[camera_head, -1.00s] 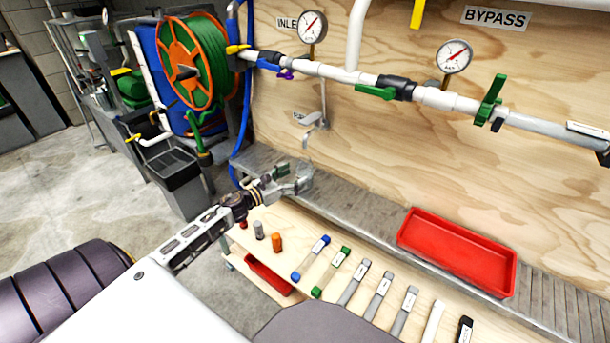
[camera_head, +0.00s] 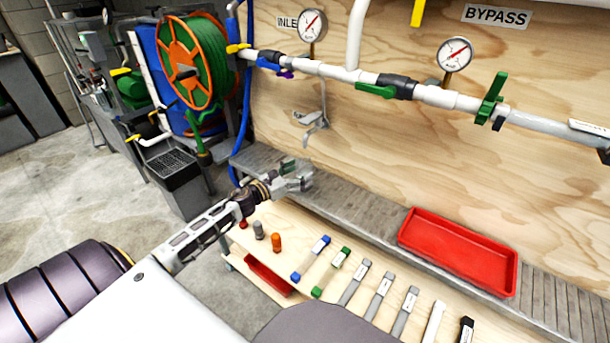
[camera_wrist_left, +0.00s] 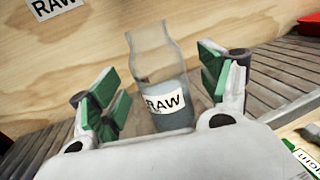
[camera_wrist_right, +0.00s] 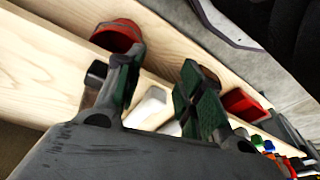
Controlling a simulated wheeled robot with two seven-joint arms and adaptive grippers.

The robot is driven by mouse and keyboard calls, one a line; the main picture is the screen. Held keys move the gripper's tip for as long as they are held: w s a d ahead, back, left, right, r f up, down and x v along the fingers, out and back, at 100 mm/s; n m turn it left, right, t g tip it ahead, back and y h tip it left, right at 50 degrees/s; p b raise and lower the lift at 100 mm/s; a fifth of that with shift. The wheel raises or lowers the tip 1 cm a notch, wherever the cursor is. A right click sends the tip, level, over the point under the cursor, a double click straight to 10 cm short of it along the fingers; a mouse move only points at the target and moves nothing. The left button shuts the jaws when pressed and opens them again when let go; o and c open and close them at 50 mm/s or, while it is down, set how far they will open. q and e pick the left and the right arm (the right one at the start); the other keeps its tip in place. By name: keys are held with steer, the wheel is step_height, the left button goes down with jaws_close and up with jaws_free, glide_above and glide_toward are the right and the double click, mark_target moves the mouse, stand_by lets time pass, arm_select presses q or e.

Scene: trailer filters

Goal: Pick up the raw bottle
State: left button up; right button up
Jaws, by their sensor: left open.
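The raw bottle (camera_wrist_left: 160,85) is clear, with a white RAW label and greyish liquid in its lower part. In the left wrist view it stands between the two green-padded fingers of my left gripper (camera_wrist_left: 160,95), which is open with gaps on both sides. The bottle's base is hidden behind the gripper body. In the head view my left gripper (camera_head: 298,178) is over the grey ledge below the tap; the bottle is hard to make out there. My right gripper (camera_wrist_right: 158,88) shows only in its wrist view, its fingers apart with nothing clearly held.
A wooden panel with pipes and gauges rises behind the grey ledge (camera_head: 375,215). A metal tap (camera_head: 315,122) hangs above my left gripper. A red tray (camera_head: 458,252) lies on the ledge to the right. Several labelled strips and small caps lie on the wooden bench in front.

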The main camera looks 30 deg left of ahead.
arm_select(q)
steer(key=shift+w+d, duration=0.15)
steer(key=shift+w, duration=0.45)
steer(key=shift+w+d, duration=0.2)
steer(key=shift+w, duration=0.45)
arm_select(e)
steer(key=shift+s+r, duration=0.15)
arm_select(q)
steer(key=shift+c, duration=0.4)
steer(key=c, duration=1.2)
steer(key=shift+r, duration=0.15)
steer(key=shift+c, duration=0.2)
